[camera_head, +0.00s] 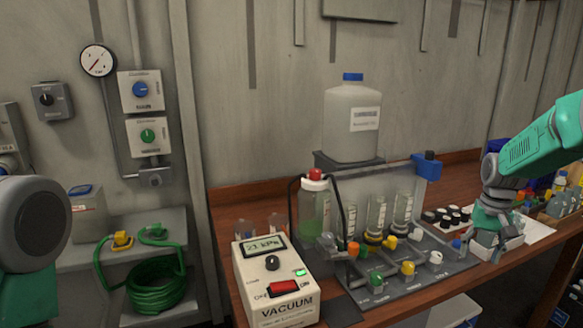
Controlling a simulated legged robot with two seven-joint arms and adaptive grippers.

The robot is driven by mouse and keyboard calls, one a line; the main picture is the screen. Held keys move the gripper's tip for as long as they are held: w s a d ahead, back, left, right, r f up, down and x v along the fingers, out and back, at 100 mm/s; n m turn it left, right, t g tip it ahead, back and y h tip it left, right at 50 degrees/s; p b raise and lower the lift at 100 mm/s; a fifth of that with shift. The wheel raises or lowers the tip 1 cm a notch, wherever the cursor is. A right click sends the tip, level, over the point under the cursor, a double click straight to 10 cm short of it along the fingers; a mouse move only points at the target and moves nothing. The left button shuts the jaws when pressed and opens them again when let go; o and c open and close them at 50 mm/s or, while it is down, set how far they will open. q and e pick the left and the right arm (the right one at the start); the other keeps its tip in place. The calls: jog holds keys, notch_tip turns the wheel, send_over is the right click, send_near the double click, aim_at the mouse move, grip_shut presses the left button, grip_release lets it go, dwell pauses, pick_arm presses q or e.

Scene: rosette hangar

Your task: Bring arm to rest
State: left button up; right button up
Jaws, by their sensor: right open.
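My right arm, green and grey, comes in from the right edge, and its gripper (486,246) points down, open, over the right end of the manifold area. It is close to a small white tray or rack; I cannot tell whether they touch. My left arm shows only as a dark round joint and green link at the left edge; its gripper is out of view.
A vacuum pump box (274,283) stands at the bench front. Behind it are a red-capped bottle (314,210), glass tubes and a grey valve manifold (405,278). A large jug (352,120) stands on a raised platform. Black-capped vials (447,216) sit near my right gripper. A green hose (155,285) lies coiled left.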

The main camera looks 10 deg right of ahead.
jog(key=s+a+f+n+b, duration=0.1)
jog(key=s+a+f+b, duration=0.1)
jog(key=s+a+f, duration=0.55)
jog(key=s+a+f+n+b, duration=0.15)
jog(key=s+f, duration=0.25)
jog(key=f, duration=0.6)
jog(key=s+a+f+n+b, duration=0.1)
jog(key=s+a+f+b, duration=0.1)
jog(key=s+a+f, duration=0.55)
pick_arm(q)
notch_tip(320, 180, down, 8)
jog(key=b, duration=0.3)
jog(key=shift+s+f, duration=0.15)
jog(key=shift+s, duration=0.2)
pick_arm(e)
jog(key=s+a+f+n, duration=0.1)
jog(key=s+a+f, duration=0.2)
jog(key=s, duration=0.6)
jog(key=s+a+f+n, duration=0.2)
jog(key=s+a, duration=0.1)
jog(key=s, duration=0.7)
jog(key=shift+s+a+f+t, duration=0.3)
jog(key=shift+a+f+t, duration=0.05)
jog(key=shift+f+t, duration=0.05)
